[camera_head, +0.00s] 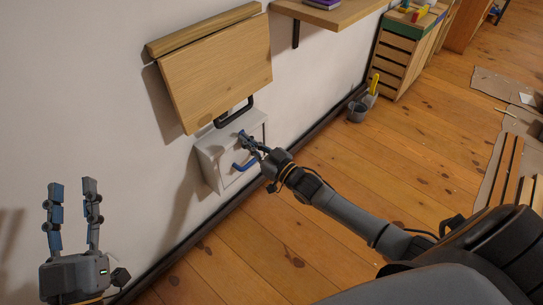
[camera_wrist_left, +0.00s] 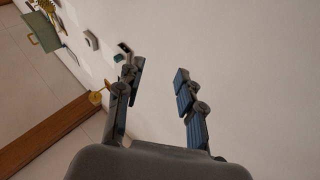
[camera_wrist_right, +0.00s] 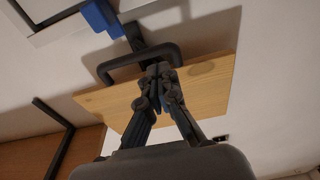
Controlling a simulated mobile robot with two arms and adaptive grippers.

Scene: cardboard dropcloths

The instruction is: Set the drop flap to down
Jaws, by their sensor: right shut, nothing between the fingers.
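The drop flap (camera_head: 220,70) is a light wooden panel hanging below a narrow wooden rail (camera_head: 205,28) on the white wall. I cannot tell how far its lower edge stands off the wall. A black bar handle (camera_head: 235,112) is at its lower edge. In the right wrist view the flap (camera_wrist_right: 205,90) and handle (camera_wrist_right: 135,60) lie beyond my fingers. My right gripper (camera_head: 244,138) is shut and empty, just below the handle; its fingertips (camera_wrist_right: 158,72) overlap the handle in view, and contact is unclear. My left gripper (camera_head: 72,185) is open and empty beside the wall, away from the flap.
A pale grey wall box (camera_head: 217,162) with a blue handle (camera_head: 244,164) sits directly below the flap, close to my right gripper. A wooden shelf (camera_head: 335,14) is right of the flap. Wooden floor is open at centre.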

